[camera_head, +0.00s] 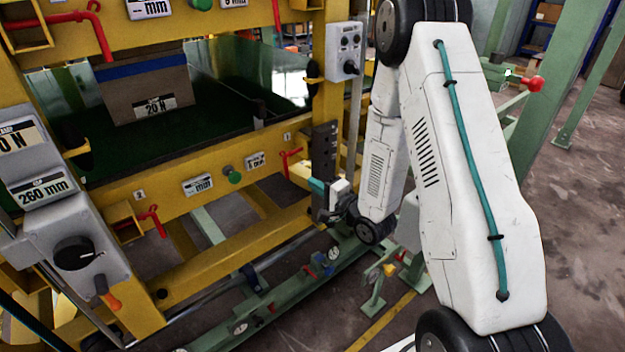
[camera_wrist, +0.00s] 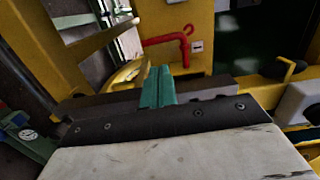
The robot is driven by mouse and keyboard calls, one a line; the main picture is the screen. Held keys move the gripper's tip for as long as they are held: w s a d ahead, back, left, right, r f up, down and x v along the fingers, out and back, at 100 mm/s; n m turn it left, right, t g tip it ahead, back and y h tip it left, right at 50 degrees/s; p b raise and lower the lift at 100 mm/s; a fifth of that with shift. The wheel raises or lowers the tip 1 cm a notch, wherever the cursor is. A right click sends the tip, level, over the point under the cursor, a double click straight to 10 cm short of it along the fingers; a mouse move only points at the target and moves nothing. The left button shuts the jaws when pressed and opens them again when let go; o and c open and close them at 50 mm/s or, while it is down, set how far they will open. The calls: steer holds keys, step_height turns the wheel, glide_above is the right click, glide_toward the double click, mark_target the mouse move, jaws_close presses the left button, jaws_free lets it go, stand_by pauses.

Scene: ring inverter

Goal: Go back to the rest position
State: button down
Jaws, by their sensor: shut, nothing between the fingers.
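My gripper (camera_head: 317,186) hangs low beside the right post of the yellow frame (camera_head: 225,245) in the head view, in front of its lower corner. In the wrist view its teal fingers (camera_wrist: 158,86) are together, with nothing between them. They point toward the yellow frame and a red bent handle (camera_wrist: 170,42), which stands beyond the fingertips. I cannot tell the exact gap between the fingers and the frame. My white arm fills the right middle of the head view, folded down toward the frame.
A grey control box (camera_head: 344,50) sits on the right post above my gripper. Green rails with gauges (camera_head: 240,328) run along the floor below. A green post with a red knob (camera_head: 535,83) stands behind my arm. Open floor (camera_head: 575,215) shows at the right.

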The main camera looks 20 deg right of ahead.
steer(key=shift+s+d, duration=0.25)
steer(key=shift+s, duration=0.4)
steer(key=shift+d, duration=0.15)
